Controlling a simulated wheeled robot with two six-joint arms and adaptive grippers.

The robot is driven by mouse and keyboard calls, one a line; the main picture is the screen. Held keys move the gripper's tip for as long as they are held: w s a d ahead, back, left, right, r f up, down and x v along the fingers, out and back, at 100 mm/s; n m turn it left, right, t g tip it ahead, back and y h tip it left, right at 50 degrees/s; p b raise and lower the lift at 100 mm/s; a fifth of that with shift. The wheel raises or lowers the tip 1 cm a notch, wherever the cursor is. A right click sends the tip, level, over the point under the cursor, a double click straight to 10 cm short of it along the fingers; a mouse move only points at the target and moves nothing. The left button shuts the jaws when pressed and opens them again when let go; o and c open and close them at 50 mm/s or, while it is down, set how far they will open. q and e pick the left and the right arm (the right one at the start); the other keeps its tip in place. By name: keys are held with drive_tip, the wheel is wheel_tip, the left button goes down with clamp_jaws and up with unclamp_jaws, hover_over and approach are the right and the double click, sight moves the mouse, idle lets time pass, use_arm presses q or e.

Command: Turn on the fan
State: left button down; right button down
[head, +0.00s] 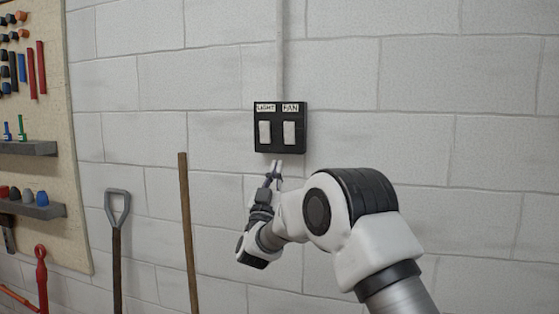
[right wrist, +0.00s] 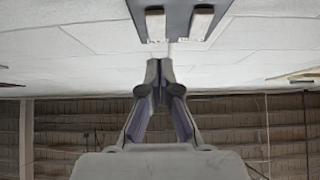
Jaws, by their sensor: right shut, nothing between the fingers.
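A black switch plate (head: 280,149) is on the white block wall. It has two white rocker switches, the left one (head: 265,132) under the label LIGHT and the right one (head: 289,133) under the label FAN. My right gripper (head: 276,164) is shut and empty, its fingertips pointing up just below the plate's lower edge in the head view. Whether a switch is pressed I cannot tell. My left gripper is not in view.
A conduit (head: 280,50) runs up the wall from the plate. A pegboard (head: 60,200) with tools and small shelves hangs at the left. A grey-handled shovel (head: 117,230) and a wooden pole (head: 187,230) stand along the wall. The wall right of the plate is bare.

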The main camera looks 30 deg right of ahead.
drive_tip(key=s+a+f+n+g+y, duration=0.1)
drive_tip(key=s+a+f+n+y, duration=0.3)
drive_tip(key=f, duration=1.1)
drive_tip(key=s+a+f+n+g+y+p, duration=0.1)
drive_tip(key=f+n+y, duration=0.3)
drive_tip(key=f, duration=1.1)
drive_tip(key=s+a+f+n+y, duration=0.3)
drive_tip(key=f+y, duration=0.3)
drive_tip(key=f, duration=0.9)
drive_tip(key=s+a+f+g+y, duration=0.2)
drive_tip(key=s+f+g, duration=0.2)
drive_tip(key=s+f, duration=0.35)
drive_tip(key=s+a+f+g+y, duration=0.2)
drive_tip(key=s+f+g, duration=0.1)
drive_tip(key=s+f, duration=0.5)
drive_tip(key=s+a+g+y, duration=0.1)
drive_tip(key=s+g, duration=0.3)
drive_tip(key=s, duration=0.6)
drive_tip(key=s+a+f+m+g+y, duration=0.1)
drive_tip(key=s+a+g, duration=0.2)
drive_tip(key=s, duration=0.8)
drive_tip(key=shift+s+a+f+m+g, duration=0.25)
drive_tip(key=shift+a+f+m+g, duration=0.1)
drive_tip(key=shift+g, duration=0.45)
